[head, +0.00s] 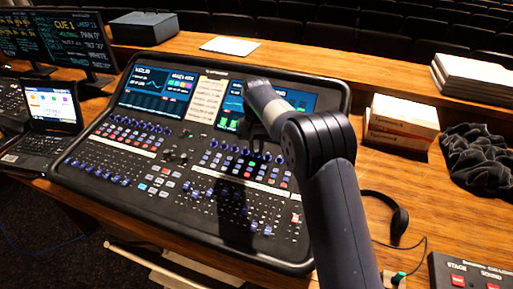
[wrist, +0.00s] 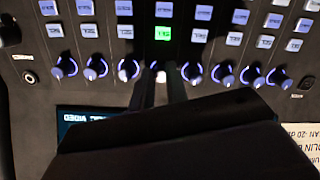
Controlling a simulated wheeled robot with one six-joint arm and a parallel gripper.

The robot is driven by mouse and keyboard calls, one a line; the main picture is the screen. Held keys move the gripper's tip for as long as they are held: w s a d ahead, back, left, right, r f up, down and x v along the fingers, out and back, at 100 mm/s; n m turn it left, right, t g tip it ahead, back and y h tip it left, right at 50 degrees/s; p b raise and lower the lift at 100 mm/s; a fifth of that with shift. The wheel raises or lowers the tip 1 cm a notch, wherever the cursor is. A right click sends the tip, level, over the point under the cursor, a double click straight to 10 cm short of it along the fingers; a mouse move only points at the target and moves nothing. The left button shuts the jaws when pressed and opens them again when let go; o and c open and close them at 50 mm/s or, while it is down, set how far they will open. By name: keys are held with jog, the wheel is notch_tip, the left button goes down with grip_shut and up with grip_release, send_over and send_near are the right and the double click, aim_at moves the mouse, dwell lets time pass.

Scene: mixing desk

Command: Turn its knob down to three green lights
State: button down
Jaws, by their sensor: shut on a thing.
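The mixing desk (head: 182,222) lies on the wooden table, tilted up toward its screens. In the wrist view a row of blue-ringed knobs runs across, and my gripper (wrist: 162,76) is shut on one knob (wrist: 161,73) near the middle of that row. The knob shows as a bright whitish spot between the two dark fingers, which hide its sides. A green-lit button (wrist: 162,33) sits in line with this knob. In the head view my arm hides the fingertips and the held knob. The state of any green level lights is too small to tell.
Neighbouring knobs (wrist: 193,72) stand close on both sides of the fingers. A laptop (head: 48,115) and monitors are at the left. White boxes (head: 403,118), a dark cloth (head: 478,160) and headphones (head: 398,218) lie on the right. A small control box (head: 470,275) is at the front right.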

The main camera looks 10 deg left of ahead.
jog(key=shift+r, duration=0.1)
jog(key=shift+r+n+p, duration=0.1)
jog(key=shift+n+p, duration=0.75)
jog(key=shift+n, duration=0.25)
jog(key=shift+n+h+p, duration=0.3)
jog(key=shift+n+p, duration=0.4)
jog(key=shift+n, duration=1.2)
jog(key=shift+w, duration=0.1)
jog(key=c, duration=1.7)
grip_release()
jog(key=r, duration=0.7)
jog(key=r+b, duration=0.1)
jog(key=r, duration=0.2)
jog(key=shift+a+r, duration=0.3)
jog(key=shift+a, duration=0.05)
